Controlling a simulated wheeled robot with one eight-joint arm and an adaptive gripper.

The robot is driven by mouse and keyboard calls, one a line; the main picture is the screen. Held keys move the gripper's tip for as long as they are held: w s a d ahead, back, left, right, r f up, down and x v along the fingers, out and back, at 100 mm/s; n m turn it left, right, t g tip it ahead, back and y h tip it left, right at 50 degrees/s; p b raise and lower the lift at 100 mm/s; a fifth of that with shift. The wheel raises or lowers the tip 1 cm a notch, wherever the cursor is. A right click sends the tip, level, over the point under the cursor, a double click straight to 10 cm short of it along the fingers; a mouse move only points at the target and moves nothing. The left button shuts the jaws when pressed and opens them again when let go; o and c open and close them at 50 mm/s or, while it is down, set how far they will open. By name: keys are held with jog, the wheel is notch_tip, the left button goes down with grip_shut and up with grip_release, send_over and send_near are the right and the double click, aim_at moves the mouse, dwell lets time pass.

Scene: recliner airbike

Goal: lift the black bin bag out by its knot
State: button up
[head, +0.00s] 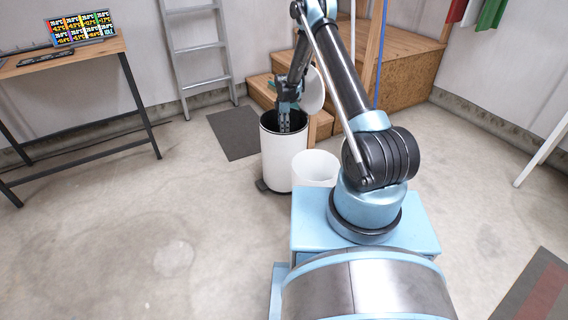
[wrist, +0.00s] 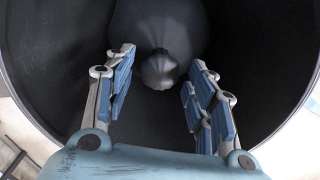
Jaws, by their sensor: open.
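The black bin bag (wrist: 158,22) is inside the bin and shows in the wrist view as a dark bulging shape. Its gathered knot (wrist: 159,70) points toward my gripper. My gripper (wrist: 156,76) is open, with one finger on each side of the knot; I see gaps between the knot and both fingers. In the head view, my gripper (head: 285,127) reaches down into the white pedal bin (head: 283,168), whose round lid (head: 313,90) stands open behind. The bag is hidden in the head view.
A smaller white bin (head: 316,166) stands beside the pedal bin, close to my base. A grey mat (head: 236,132), wooden steps (head: 400,62) and a ladder (head: 200,50) are behind. A table (head: 60,58) stands at left. The floor at front left is clear.

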jog(key=shift+f, duration=2.8)
grip_shut()
